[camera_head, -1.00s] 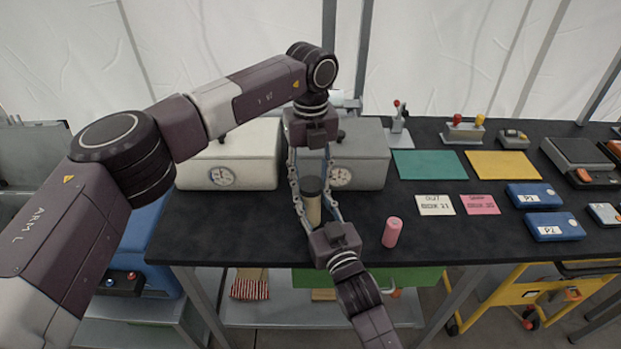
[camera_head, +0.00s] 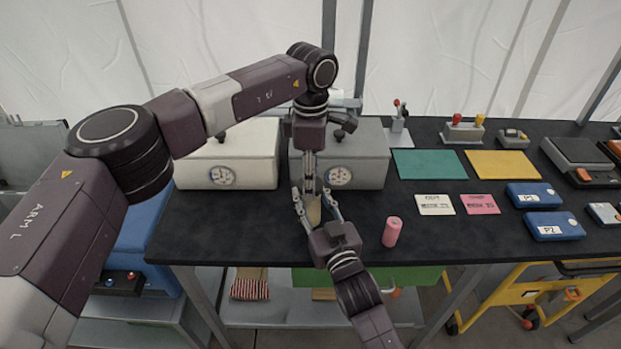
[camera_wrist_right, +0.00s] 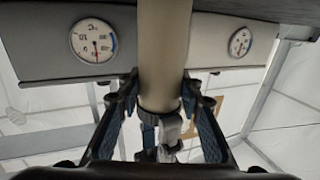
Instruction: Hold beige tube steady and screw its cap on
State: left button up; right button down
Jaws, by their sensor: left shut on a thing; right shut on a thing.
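The beige tube (camera_head: 314,213) stands upright on the dark table in front of the grey box; it fills the middle of the right wrist view (camera_wrist_right: 163,50), which looks upside down. My right gripper (camera_head: 314,198) comes in low from the front, one finger on each side of the tube, shut on it. My left gripper (camera_head: 310,187) points down from above, fingers closed together on the dark cap at the tube's top. The cap shows as a dark band in the right wrist view (camera_wrist_right: 160,107); the left fingers mostly hide it in the head view.
A pink cylinder (camera_head: 392,232) stands close to the right of my right gripper. A white box (camera_head: 240,150) and a grey box (camera_head: 365,155) with dials stand behind. Mats, cards and blue cases lie further right. The table's front left is clear.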

pick_arm(q)
jog(key=m, duration=0.5)
jog(key=shift+w, duration=0.1)
jog(key=o, duration=1.3)
jog(key=shift+c, duration=0.2)
jog(key=shift+r, duration=2.3)
jog(key=shift+n, duration=0.3)
jog(key=shift+c, duration=0.2)
